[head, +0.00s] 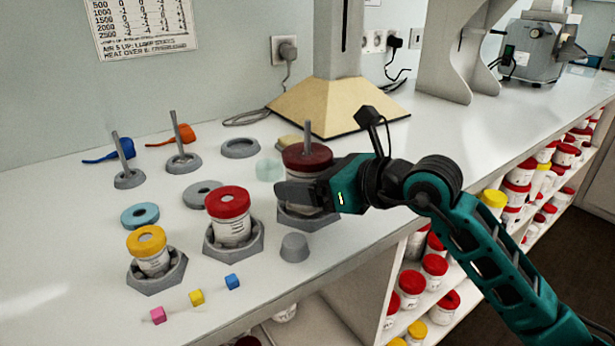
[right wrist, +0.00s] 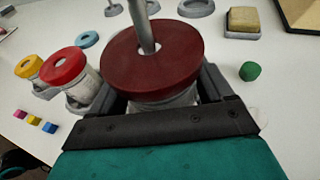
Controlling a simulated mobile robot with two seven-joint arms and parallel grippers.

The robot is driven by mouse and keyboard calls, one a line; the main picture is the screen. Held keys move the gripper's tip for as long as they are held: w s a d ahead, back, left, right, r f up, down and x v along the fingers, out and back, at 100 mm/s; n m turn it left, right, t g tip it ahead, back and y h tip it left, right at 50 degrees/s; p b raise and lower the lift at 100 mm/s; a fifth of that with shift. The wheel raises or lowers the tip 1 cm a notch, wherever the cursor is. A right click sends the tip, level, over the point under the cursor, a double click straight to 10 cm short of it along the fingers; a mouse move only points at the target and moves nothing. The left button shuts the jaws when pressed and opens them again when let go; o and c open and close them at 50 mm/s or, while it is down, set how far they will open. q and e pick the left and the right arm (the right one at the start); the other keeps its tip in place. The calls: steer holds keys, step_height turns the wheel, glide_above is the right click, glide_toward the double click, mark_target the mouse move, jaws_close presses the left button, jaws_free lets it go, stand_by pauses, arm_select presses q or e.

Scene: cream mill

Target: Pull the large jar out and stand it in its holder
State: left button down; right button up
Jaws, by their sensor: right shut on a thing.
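The large jar, with a dark red lid (head: 306,157) and a whitish body, stands upright at the right of the jar group. A grey rod (head: 308,136) rises from the middle of its lid. My right gripper (head: 300,192) is shut on the jar's body below the lid; in the right wrist view its fingers flank the jar (right wrist: 152,62). A grey hexagonal holder (head: 308,219) shows directly below the jar. The gripper hides the jar's lower part, so I cannot tell whether it rests in the holder. My left gripper is not in view.
A red-lidded jar (head: 231,204) and a yellow-lidded jar (head: 147,241) stand in hexagonal holders to the left. A grey cup (head: 294,247) and small cubes (head: 196,297) lie in front. Rods on ring bases (head: 183,162) stand behind. The counter's front left is clear.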

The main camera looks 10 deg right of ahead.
steer(key=shift+f+b, duration=0.35)
steer(key=shift+f, duration=0.1)
steer(key=o, duration=1.1)
steer(key=shift+c, duration=0.2)
steer(key=shift+p+v, duration=0.35)
steer(key=shift+v, duration=1.1)
steer(key=shift+s+d+r, duration=0.75)
steer(key=shift+s+d, duration=0.1)
steer(key=shift+s, duration=0.05)
steer(key=shift+r+v, duration=0.2)
steer(key=shift+v, duration=1.15)
